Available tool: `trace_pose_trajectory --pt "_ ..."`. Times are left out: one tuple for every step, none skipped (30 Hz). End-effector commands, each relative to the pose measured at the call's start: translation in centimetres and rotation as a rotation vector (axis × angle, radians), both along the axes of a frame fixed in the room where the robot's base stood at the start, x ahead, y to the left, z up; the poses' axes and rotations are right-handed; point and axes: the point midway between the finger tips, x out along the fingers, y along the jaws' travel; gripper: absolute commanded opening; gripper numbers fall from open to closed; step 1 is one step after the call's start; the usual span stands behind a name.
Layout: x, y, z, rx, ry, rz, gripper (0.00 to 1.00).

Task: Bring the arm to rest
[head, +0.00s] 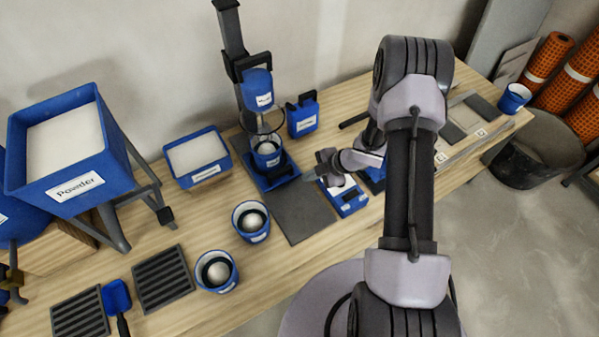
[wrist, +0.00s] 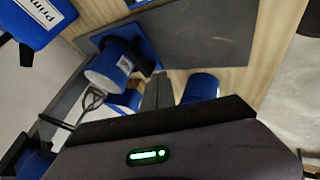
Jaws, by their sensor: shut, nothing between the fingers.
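My gripper (head: 318,170) is shut and empty, held above the bench near the dark grey mat (head: 300,212). Its closed fingers also show in the wrist view (wrist: 158,92), pointing toward blue containers. My arm rises from the bottom of the head view, bends at the top and comes down behind itself to the gripper. Part of the bench and of the lower arm is hidden behind the near arm link.
A blue mixer stand (head: 233,45) with a cup (head: 267,157) stands left of my gripper. A blue jug (head: 303,120) stands behind. A blue scale (head: 350,203) lies close by. Two cups (head: 251,238) (head: 218,285) and a powder hopper (head: 65,190) are left. Floor at right is partly clear.

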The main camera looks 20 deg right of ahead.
Motion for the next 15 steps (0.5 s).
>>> trace_pose_trajectory --pt "-0.1 -0.1 0.2 0.000 0.000 0.000 0.00" --pt "-0.1 -0.1 0.3 0.000 0.000 0.000 0.00" --pt "-0.1 -0.1 0.2 0.000 0.000 0.000 0.00" --pt "-0.1 -0.2 0.3 -0.001 0.000 -0.002 0.00" --pt "0.1 -0.3 0.5 -0.007 -0.002 -0.011 0.00" --pt "0.8 -0.8 1.3 -0.023 -0.007 -0.040 0.00" --pt "1.6 -1.3 2.4 -0.043 -0.014 -0.079 0.00" --pt "2.7 -2.0 3.9 -0.068 -0.024 -0.136 0.00" --pt "4.1 -3.3 6.7 -0.105 -0.039 -0.237 0.00" --pt "5.1 -4.3 9.3 -0.131 -0.052 -0.333 0.00" --pt "5.8 -5.2 12.3 -0.151 -0.063 -0.443 0.00" --pt "6.0 -6.4 16.5 -0.161 -0.076 -0.603 0.00" --pt "5.6 -7.0 19.6 -0.157 -0.082 -0.726 0.00" --pt "4.8 -7.4 22.6 -0.140 -0.083 -0.849 0.00" --pt "3.0 -7.6 26.2 -0.101 -0.076 -1.008 0.00"
